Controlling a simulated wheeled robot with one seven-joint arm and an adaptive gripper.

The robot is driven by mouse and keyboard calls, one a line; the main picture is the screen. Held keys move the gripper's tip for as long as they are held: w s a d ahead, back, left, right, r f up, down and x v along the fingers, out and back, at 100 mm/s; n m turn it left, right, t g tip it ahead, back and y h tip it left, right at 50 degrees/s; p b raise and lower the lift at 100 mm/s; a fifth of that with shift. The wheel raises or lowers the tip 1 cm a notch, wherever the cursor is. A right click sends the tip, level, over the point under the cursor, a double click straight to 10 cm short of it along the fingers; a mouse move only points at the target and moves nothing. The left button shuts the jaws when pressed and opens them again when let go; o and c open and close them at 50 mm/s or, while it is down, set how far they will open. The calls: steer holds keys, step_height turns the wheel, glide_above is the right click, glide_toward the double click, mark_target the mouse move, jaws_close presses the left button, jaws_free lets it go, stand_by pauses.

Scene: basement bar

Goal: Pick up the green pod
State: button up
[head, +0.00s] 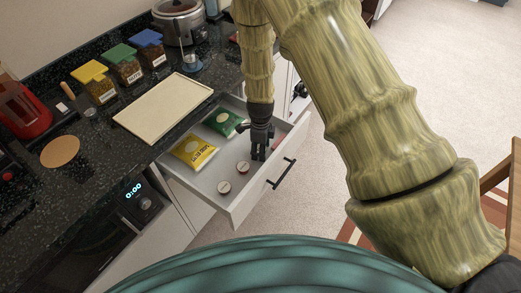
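Two small round pods with pale lids lie in the open drawer (205,187): one pod (243,167) just left of my gripper and another pod (224,187) nearer the drawer's front left. Their sides look dark or reddish, and I cannot make out a green one. A green packet (222,123) lies at the back of the drawer, behind and left of my gripper. My gripper (259,157) points down into the drawer near its right front. Its fingers are dark and small, and I cannot tell whether they are apart or what lies under them.
A yellow packet (195,150) lies in the drawer's left part. A bit of red (276,143) shows right of my gripper. The drawer front has a black handle (281,174). On the dark counter above are a cream tray (163,107), lidded jars (124,66) and a cooker (180,22).

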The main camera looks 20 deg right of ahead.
steer(key=shift+c, duration=0.4)
steer(key=c, duration=0.4)
steer(key=shift+c, duration=0.2)
